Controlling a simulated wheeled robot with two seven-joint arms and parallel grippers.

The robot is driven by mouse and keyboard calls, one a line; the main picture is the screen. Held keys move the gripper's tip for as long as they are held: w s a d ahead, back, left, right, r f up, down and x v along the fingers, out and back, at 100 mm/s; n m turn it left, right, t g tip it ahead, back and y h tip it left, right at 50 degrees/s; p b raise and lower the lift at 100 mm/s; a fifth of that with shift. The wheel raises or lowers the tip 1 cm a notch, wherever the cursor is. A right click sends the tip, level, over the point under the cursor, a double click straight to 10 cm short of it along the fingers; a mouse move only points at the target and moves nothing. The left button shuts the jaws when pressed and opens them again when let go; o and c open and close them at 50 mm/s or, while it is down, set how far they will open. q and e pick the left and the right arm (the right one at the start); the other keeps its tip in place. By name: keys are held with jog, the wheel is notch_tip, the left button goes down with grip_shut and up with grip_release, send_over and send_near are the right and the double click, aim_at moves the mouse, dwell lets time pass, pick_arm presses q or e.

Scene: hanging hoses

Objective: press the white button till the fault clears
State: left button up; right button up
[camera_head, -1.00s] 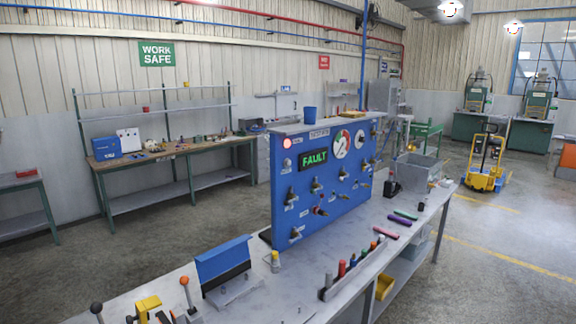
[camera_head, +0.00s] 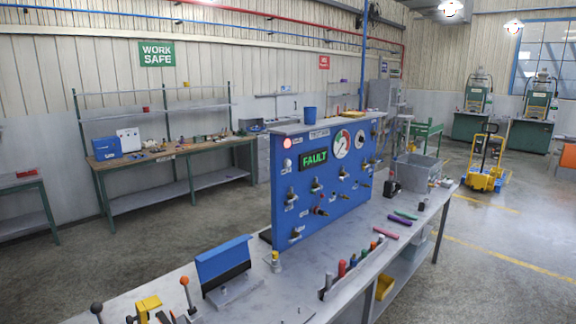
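A blue test panel (camera_head: 335,205) stands upright on the near workbench. Its dark display (camera_head: 313,158) reads FAULT in green letters. A red round light (camera_head: 287,143) is at the panel's upper left. I cannot pick out a white button with certainty. Several small valves or knobs and two round gauges (camera_head: 342,143) are on the panel face. Neither of my grippers is in view.
The grey workbench (camera_head: 330,262) carries a blue-topped stand (camera_head: 222,262), levers at the lower left, a rack of coloured markers (camera_head: 350,266) and a grey bin (camera_head: 417,171). The bench top just in front of the panel is mostly clear. A yellow pallet truck (camera_head: 484,180) stands at the right.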

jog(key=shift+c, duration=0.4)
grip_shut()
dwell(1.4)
